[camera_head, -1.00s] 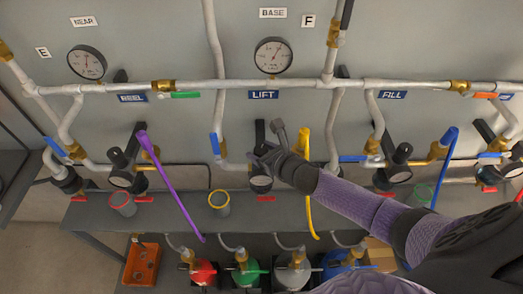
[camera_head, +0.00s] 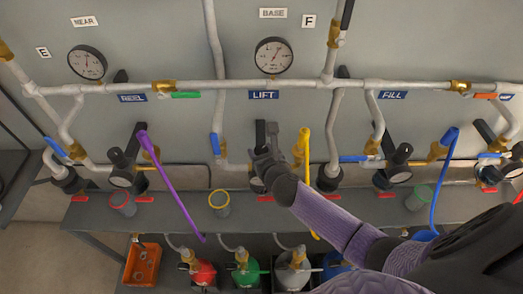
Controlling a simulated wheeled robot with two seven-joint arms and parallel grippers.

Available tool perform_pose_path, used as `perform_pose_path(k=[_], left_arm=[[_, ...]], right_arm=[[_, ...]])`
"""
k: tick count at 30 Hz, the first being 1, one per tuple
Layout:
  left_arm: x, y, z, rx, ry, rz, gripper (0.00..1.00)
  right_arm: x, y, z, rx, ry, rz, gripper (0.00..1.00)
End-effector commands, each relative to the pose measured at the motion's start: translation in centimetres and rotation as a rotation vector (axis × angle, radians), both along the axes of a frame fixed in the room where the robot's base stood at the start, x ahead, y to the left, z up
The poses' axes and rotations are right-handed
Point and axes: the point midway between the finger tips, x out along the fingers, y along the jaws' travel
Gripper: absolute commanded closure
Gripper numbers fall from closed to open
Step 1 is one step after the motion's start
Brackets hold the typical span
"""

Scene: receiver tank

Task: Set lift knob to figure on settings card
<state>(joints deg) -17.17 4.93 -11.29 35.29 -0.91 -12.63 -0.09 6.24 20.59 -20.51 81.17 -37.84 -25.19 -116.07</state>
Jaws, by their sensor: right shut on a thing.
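The LIFT label (camera_head: 263,95) is on the grey panel below a round white-faced gauge (camera_head: 273,56). Below the label is the lift regulator, with its small dial (camera_head: 257,185) partly showing. My right gripper (camera_head: 270,153) is at the top of this regulator, shut on its black knob, which its fingers and wrist mostly hide. No card with readable settings figures shows. My left gripper is not in view.
The reel regulator (camera_head: 123,165) is to the left and the fill regulator (camera_head: 396,165) to the right. A purple hose (camera_head: 170,190) and a yellow hose (camera_head: 303,150) hang nearby. Coloured bottles, including a green one (camera_head: 242,274), stand below the grey shelf.

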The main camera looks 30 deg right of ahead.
Motion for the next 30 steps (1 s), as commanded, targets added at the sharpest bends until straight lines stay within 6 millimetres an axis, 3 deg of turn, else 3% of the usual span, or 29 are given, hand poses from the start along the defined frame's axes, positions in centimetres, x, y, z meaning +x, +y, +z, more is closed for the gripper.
perform_pose_path(k=[12,30], left_arm=[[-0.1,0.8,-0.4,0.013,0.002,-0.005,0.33],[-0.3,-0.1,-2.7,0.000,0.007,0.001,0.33]], right_arm=[[0.1,0.2,0.0,0.001,0.000,-0.392,1.00],[0.2,0.2,-0.2,-0.002,0.001,-0.893,1.00]])
